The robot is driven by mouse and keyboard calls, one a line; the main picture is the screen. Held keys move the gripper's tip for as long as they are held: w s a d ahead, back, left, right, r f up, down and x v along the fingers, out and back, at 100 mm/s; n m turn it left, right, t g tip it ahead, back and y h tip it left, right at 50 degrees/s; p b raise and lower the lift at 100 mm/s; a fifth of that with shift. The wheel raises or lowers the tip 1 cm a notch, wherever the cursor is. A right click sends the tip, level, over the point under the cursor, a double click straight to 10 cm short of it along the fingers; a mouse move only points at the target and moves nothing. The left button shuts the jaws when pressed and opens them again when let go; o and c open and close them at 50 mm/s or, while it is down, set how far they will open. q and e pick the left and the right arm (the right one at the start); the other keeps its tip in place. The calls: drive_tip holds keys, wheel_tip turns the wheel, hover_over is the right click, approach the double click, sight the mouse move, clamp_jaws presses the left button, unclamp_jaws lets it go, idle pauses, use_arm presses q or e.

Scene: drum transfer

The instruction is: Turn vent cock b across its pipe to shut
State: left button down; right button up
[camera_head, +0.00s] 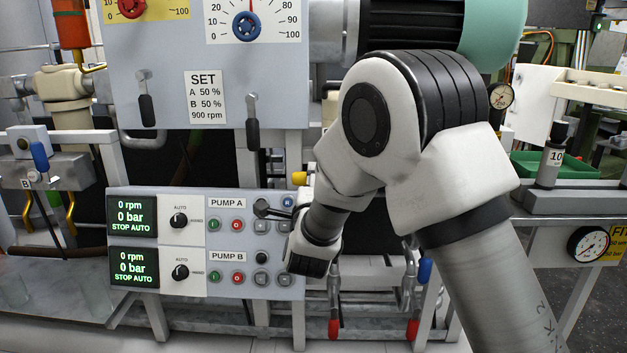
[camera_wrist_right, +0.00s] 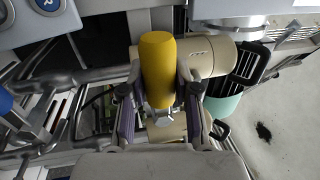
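A yellow handle (camera_wrist_right: 158,68) with a metal end stands upright in the right wrist view. It lies between the two fingers of my right gripper (camera_wrist_right: 159,92), which are apart, one on each side, with narrow gaps. No letter shows on this handle. In the head view a small yellow piece (camera_head: 299,178) shows beside my arm. My right gripper's fingers are hidden behind my wrist (camera_head: 315,255) there. A blue lever (camera_head: 40,155) hangs by a plate marked B (camera_head: 27,183) at the far left. My left gripper is not in view.
A pump panel (camera_head: 205,245) with buttons and knobs stands left of my right wrist. Red-tipped levers (camera_head: 334,328) and a blue-tipped lever (camera_head: 425,271) hang below it to the right. Pipes (camera_wrist_right: 90,77) and a beige cylinder (camera_wrist_right: 208,57) crowd the yellow handle.

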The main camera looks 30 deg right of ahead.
drive_tip(key=o, duration=0.4)
drive_tip(key=shift+r, duration=0.1)
drive_tip(key=shift+c, duration=0.2)
drive_tip(key=v, duration=0.7)
drive_tip(key=shift+s, duration=0.2)
drive_tip(key=shift+a, duration=0.15)
